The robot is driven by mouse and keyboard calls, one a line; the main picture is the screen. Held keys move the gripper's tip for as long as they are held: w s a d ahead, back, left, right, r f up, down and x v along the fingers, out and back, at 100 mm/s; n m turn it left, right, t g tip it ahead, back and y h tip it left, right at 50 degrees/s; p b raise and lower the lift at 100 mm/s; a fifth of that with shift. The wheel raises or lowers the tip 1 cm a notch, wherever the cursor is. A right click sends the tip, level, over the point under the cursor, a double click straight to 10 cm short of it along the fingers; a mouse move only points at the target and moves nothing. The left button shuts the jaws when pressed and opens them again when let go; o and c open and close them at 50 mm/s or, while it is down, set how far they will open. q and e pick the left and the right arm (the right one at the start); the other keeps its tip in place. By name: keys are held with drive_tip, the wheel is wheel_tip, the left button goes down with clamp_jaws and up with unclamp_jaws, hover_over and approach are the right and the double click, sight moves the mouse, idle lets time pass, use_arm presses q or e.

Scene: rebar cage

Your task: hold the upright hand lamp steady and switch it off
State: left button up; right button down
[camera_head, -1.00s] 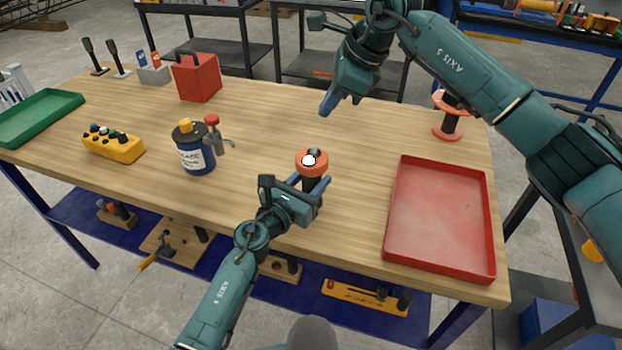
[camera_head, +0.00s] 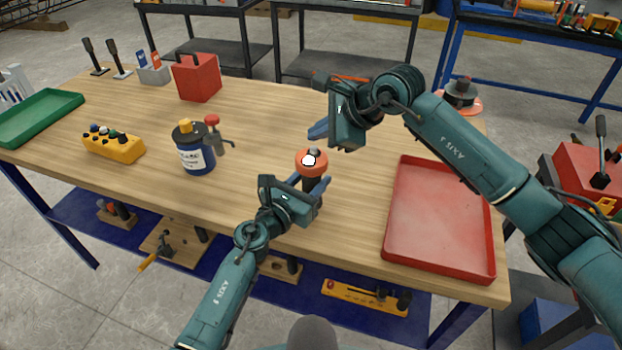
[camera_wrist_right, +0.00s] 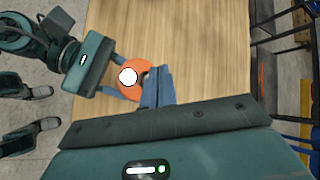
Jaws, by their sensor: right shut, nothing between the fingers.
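The hand lamp (camera_head: 312,170) stands upright on the table, with an orange head, a bright white spot on top and a dark body. It also shows in the right wrist view (camera_wrist_right: 134,92), partly covered by my right fingers. A small dark part beside the white spot is half hidden there. My left gripper (camera_head: 308,187) has its blue fingers on both sides of the lamp's body below the head and appears shut on it. My right gripper (camera_head: 318,131) is shut and empty, its fingertips just above and behind the lamp head in the head view.
A red tray (camera_head: 440,225) lies right of the lamp. A blue-and-white can (camera_head: 194,155) with a red-topped tap, a yellow button box (camera_head: 112,145), a red box (camera_head: 197,78) and a green tray (camera_head: 40,118) are to the left. An orange spool (camera_head: 462,98) stands behind my right arm.

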sight(319, 156)
drive_tip(key=shift+f, duration=0.85)
idle(1.4)
drive_tip(key=shift+f, duration=0.4)
drive_tip(key=shift+r, duration=0.4)
wheel_tip(319, 156, up, 6)
idle(0.8)
